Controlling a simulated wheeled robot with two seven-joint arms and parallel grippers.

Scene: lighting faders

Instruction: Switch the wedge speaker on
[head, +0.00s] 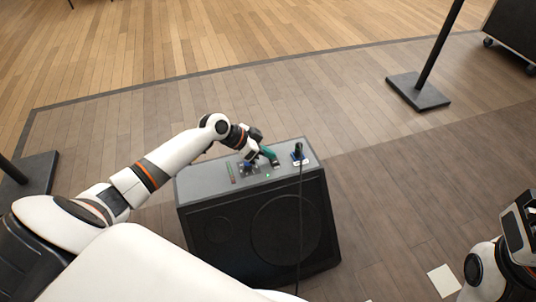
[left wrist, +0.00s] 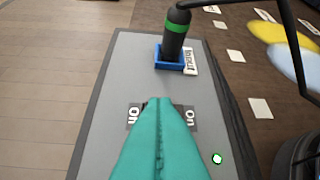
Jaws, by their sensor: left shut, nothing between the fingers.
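The wedge speaker (head: 225,235) is a dark box with a grey top panel, standing on the floor in the middle of the head view. My left gripper (head: 271,157) is shut and empty, its teal fingertips over the panel. In the left wrist view the shut teal fingers (left wrist: 158,135) point at a dark switch part between two small labels, the left label (left wrist: 133,116) and the right label (left wrist: 190,116). The fingers hide most of the switch; contact cannot be told. A small light (left wrist: 217,159) with a green rim shows at the right.
A black plug with a green ring (left wrist: 176,35) stands in a blue socket (left wrist: 161,62) beyond the fingers. Its cable hangs down the speaker front. A stand base (head: 418,92) is at the back right. Paper squares lie on the floor.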

